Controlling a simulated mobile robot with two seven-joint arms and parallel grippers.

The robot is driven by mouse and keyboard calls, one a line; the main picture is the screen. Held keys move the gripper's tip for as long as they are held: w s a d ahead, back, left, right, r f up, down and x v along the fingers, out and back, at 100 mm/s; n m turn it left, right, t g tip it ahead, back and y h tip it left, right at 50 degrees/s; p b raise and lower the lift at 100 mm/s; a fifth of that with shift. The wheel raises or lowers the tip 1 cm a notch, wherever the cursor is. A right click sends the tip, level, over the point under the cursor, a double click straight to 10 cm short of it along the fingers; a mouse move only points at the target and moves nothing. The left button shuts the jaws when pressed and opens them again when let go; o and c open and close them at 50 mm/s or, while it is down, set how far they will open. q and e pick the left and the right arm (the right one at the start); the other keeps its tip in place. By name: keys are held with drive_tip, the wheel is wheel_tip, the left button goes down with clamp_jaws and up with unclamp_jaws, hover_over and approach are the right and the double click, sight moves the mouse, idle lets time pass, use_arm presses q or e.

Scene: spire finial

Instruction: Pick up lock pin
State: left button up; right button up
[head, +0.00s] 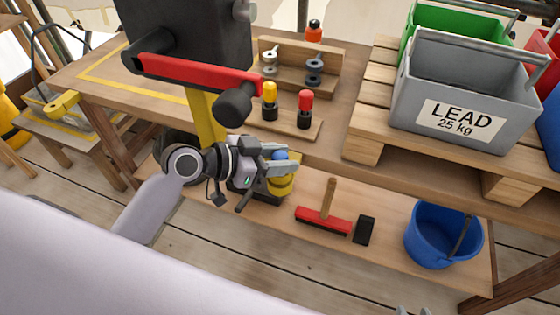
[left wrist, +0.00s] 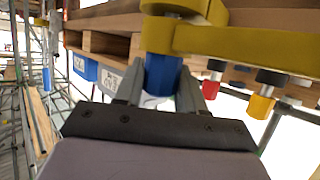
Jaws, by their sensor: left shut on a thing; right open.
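The lock pin shows as a blue grip (head: 279,155) between the fingers of my left gripper (head: 283,158), by the yellow post. It also shows in the left wrist view as a blue cylinder (left wrist: 163,74) with a finger on either side. My left gripper is shut on it. A yellow bracket (left wrist: 240,42) lies right against the pin's end in that view; I cannot tell how deep the pin sits in it. Only the tips of my right gripper (head: 413,311) show at the bottom edge of the head view, open and away from everything.
A yellow-topped pin (head: 269,94) and a red-topped pin (head: 305,104) stand on the bench. The grey LEAD crate (head: 455,95) sits on a pallet at right. A red brush (head: 323,220) and blue bucket (head: 435,236) are on the lower shelf.

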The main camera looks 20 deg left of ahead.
use_arm(q)
drive_tip(key=r, duration=0.7)
drive_tip(key=shift+s+a+p, duration=0.25)
drive_tip(key=shift+a+p, duration=0.1)
drive_tip(key=s+a+b, duration=0.3)
drive_tip(key=s+a, duration=0.8)
drive_tip(key=a, duration=0.1)
drive_tip(key=shift+s+a, duration=0.25)
drive_tip(key=shift+s, duration=0.15)
use_arm(e)
drive_tip(key=shift+w+a+f, duration=0.2)
drive_tip(key=shift+a+f, duration=0.15)
drive_tip(key=shift+f, duration=0.3)
